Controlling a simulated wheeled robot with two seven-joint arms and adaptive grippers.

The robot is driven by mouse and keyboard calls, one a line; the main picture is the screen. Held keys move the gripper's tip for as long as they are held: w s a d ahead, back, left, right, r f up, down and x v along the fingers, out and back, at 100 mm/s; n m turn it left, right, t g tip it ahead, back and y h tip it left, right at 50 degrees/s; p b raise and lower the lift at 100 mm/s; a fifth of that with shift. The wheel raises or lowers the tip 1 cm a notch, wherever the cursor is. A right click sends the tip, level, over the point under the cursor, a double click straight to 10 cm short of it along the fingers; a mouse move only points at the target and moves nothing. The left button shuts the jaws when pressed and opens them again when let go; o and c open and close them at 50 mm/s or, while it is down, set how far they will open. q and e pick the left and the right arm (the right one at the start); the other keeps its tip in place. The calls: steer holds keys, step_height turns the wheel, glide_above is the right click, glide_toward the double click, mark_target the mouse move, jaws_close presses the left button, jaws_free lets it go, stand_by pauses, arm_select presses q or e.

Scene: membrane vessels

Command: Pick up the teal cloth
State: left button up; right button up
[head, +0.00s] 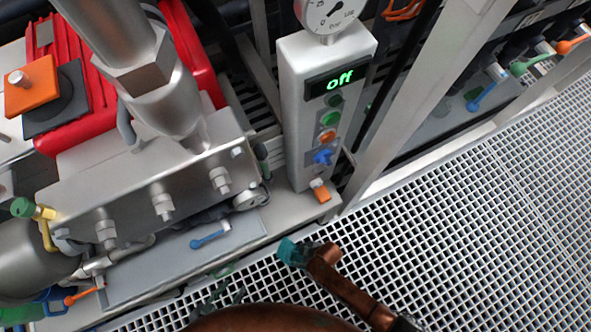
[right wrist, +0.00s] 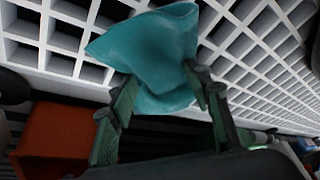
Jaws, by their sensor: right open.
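The teal cloth (head: 287,250) is a small crumpled piece at the edge of the floor grating, below the control post in the head view. In the right wrist view the cloth (right wrist: 155,50) looks bunched, with pointed corners, against the white grating. My right gripper (head: 306,254) is right at the cloth. In the right wrist view its green fingers (right wrist: 163,92) are apart, with the cloth's lower part between their tips. Whether both fingers touch it is unclear. My left gripper (head: 222,297) is low in the head view, left of the cloth; its jaw opening is hard to make out.
The control post (head: 296,115) with a green "off" display stands just beyond the cloth. An orange block (head: 320,190) sits at its foot. A metal manifold (head: 150,190) with valves is on the left. The grating (head: 470,230) on the right is clear.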

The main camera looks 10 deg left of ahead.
steer(key=shift+f, duration=0.1)
jaws_close()
stand_by(1.2)
